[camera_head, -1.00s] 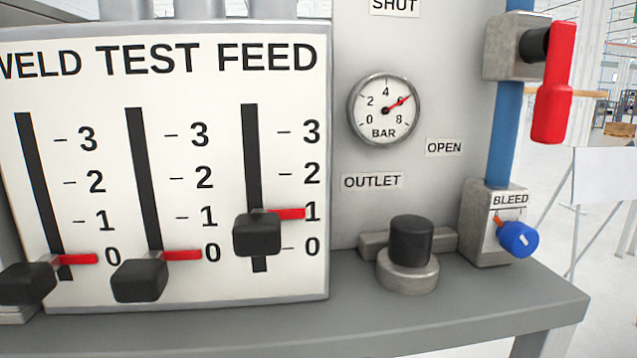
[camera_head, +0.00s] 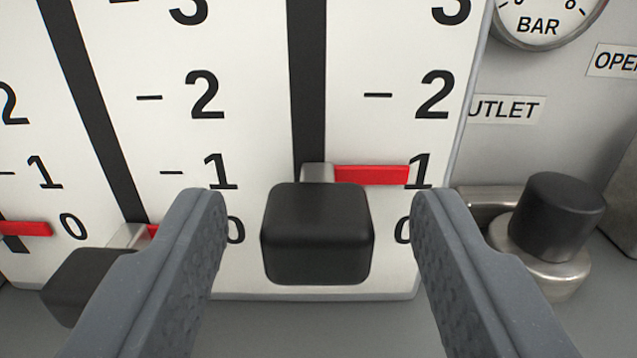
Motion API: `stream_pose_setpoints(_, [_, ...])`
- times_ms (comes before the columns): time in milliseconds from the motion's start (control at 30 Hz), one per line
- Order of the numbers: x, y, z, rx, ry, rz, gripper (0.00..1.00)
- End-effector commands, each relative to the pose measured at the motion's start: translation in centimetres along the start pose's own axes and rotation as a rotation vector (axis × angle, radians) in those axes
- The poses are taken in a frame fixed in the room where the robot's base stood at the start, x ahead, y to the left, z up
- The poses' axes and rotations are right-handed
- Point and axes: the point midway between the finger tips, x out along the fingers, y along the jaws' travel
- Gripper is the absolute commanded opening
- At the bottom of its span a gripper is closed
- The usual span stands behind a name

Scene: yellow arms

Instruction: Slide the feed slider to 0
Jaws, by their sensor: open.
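The feed slider is a black block knob (camera_head: 317,235) on the rightmost slot of the white panel. Its red pointer (camera_head: 371,175) is level with the 1 mark. The 0 of its scale is partly hidden behind my right finger. My gripper (camera_head: 318,215) is open, with one grey finger on each side of the knob. Gaps show between the knob and both fingers, and I see no contact. The dark slot (camera_head: 307,90) runs up above the knob.
Left of my gripper is the test slider's black knob (camera_head: 90,285), partly hidden by my left finger. A black outlet knob (camera_head: 557,217) on a metal base stands to the right. A pressure gauge (camera_head: 545,14) is at the top right. A grey ledge runs below the panel.

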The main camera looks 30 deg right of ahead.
Motion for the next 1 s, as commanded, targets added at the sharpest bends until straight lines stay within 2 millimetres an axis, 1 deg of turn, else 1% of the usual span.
stream_pose_setpoints(133, [0.5,0.0,0.0,0.000,0.000,0.000,0.49])
stream_pose_setpoints(400, [0.5,0.0,0.0,-0.001,0.000,0.000,0.49])
stream_pose_setpoints(433, [0.5,0.0,0.0,-0.001,0.000,0.001,0.44])
stream_pose_setpoints(467, [0.5,0.0,0.0,-0.001,0.000,0.001,0.35])
stream_pose_setpoints(500, [0.5,0.0,0.0,-0.001,0.000,0.001,0.24])
stream_pose_setpoints(600, [0.5,0.1,0.0,-0.001,0.000,0.001,0.00])
stream_pose_setpoints(767, [0.5,0.1,0.2,-0.001,0.000,0.001,0.00])
stream_pose_setpoints(867, [0.5,0.1,0.9,-0.001,-0.001,0.001,0.00])
stream_pose_setpoints(1000, [0.5,0.1,2.4,-0.001,-0.002,0.002,0.00])
